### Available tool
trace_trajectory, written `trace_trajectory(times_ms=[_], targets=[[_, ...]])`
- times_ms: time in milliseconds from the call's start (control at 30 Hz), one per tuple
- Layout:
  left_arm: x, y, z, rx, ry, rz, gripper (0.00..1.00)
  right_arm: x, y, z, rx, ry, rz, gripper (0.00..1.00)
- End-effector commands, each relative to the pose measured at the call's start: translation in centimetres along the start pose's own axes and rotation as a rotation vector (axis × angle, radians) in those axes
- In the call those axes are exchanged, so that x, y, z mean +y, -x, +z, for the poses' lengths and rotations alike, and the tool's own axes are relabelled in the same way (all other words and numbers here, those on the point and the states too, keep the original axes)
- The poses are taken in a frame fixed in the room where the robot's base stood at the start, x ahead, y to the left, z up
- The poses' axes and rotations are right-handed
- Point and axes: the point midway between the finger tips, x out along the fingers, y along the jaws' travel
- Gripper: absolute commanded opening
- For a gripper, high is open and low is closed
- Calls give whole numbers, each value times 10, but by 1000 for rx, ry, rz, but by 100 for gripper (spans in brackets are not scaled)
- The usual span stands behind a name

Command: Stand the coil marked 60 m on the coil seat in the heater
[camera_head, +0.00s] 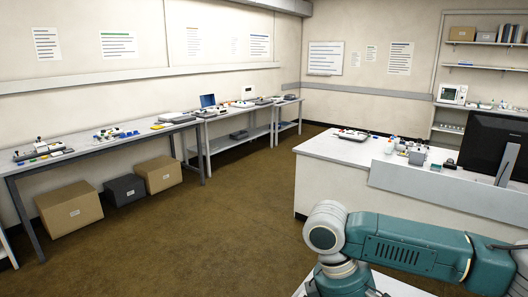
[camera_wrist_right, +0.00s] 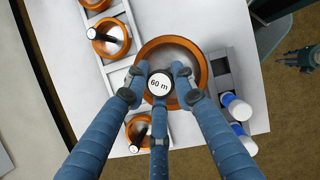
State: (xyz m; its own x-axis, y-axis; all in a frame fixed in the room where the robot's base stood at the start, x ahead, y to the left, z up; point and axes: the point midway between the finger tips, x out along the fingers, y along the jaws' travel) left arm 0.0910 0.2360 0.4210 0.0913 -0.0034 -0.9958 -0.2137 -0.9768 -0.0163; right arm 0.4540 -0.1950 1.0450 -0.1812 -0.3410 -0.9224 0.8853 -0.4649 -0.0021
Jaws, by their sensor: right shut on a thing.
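In the right wrist view my right gripper (camera_wrist_right: 159,82) has its three blue fingers closed around the middle of the coil marked 60 m. This coil (camera_wrist_right: 205,67) is a copper-coloured ring with a grey inside, and its round white label faces the camera. The fingers hide part of its near side. A small dark teal part at the right edge (camera_wrist_right: 306,58) looks like my left gripper; its jaws are too small to read. The heater and its coil seat cannot be made out in either view.
Other copper-coloured coils (camera_wrist_right: 107,49) with dark handles sit on a pale rack left of the held coil. In the head view, a white counter (camera_head: 318,147) carries small items and a dark monitor (camera_head: 489,145).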

Motion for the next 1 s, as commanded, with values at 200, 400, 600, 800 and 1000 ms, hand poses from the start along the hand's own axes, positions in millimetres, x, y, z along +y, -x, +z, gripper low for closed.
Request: trace_trajectory(times_ms=[200, 400, 600, 800, 1000], targets=[[0, -4, 0, 0, 0, 0, 36, -31, -5, 12, 2, -458, -192, 0], [0, -6, 0, 0, 0, 0, 36, -54, -7, 23, 3, -802, -335, 0], [1, -7, 1, 0, 1, 1, 36, -67, -7, 28, 4, -977, -408, 0], [1, -7, 1, 0, 1, 1, 36, -70, -7, 29, 2, -1006, -421, 0], [1, -7, 1, 0, 1, 1, 36, -69, -7, 28, 1, -1004, -420, 0]])
